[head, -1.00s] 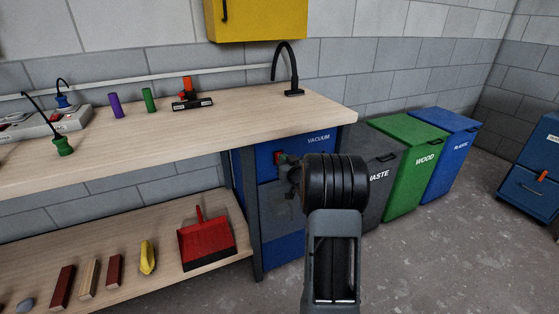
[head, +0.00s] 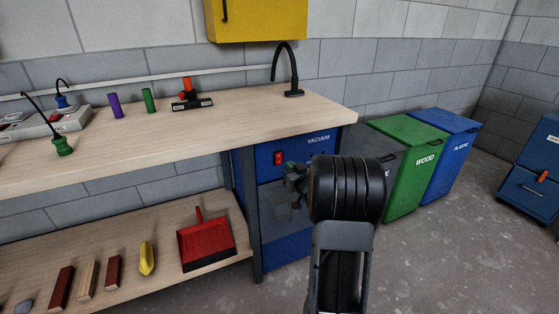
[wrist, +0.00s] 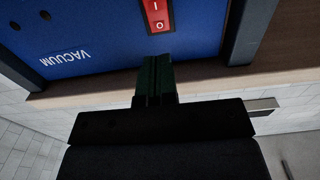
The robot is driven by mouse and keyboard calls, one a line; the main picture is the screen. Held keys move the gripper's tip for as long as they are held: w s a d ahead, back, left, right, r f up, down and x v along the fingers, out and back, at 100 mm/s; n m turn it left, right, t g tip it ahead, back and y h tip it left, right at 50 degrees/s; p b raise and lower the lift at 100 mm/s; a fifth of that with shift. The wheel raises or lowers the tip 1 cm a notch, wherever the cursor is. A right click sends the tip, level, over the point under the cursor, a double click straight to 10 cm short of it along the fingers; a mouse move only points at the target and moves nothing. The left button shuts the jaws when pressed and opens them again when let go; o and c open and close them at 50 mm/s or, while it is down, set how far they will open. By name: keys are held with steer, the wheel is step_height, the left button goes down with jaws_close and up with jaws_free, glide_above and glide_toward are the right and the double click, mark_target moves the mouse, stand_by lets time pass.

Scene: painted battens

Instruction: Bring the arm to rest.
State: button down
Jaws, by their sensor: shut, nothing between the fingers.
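My arm reaches up from the bottom of the head view, with its black ribbed joint in front of the lower right of the bench. My gripper (head: 290,178) shows partly beside that joint, in front of the blue vacuum cabinet (head: 322,144). In the wrist view its fingers (wrist: 154,68) are together with nothing between them. They point toward the cabinet, just below the red rocker switch (wrist: 158,14) in that upside-down view. The switch (head: 278,158) also shows in the head view, just above the gripper. I cannot tell whether the fingertips touch the cabinet.
The wooden bench top (head: 230,118) runs across the left, with a lower shelf holding a red dustpan (head: 205,243). A green wood bin (head: 408,165) and a blue plastic bin (head: 440,150) stand to the right.

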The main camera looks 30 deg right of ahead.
steer(key=s+a+r+g+h+p, duration=0.1)
steer(key=s+a+r+g+p, duration=0.15)
steer(key=a+r+p, duration=0.45)
steer(key=s+a+r+g+p, duration=0.2)
steer(key=a+r+g+p, duration=0.25)
steer(key=r+p, duration=0.4)
steer(key=s+a+r+n+g+y+p, duration=0.1)
steer(key=s+a+r+g+y+p, duration=0.1)
steer(key=s+a, duration=0.5)
steer(key=s+a+r+g+y+p, duration=0.1)
steer(key=s+a+r+g+p, duration=0.4)
steer(key=s, duration=0.7)
steer(key=a+r+p, duration=0.2)
steer(key=a+p, duration=0.1)
steer(key=shift+s+a+r+n+y, duration=0.15)
steer(key=shift+a+n+y, duration=0.05)
steer(key=shift+n+y, duration=0.2)
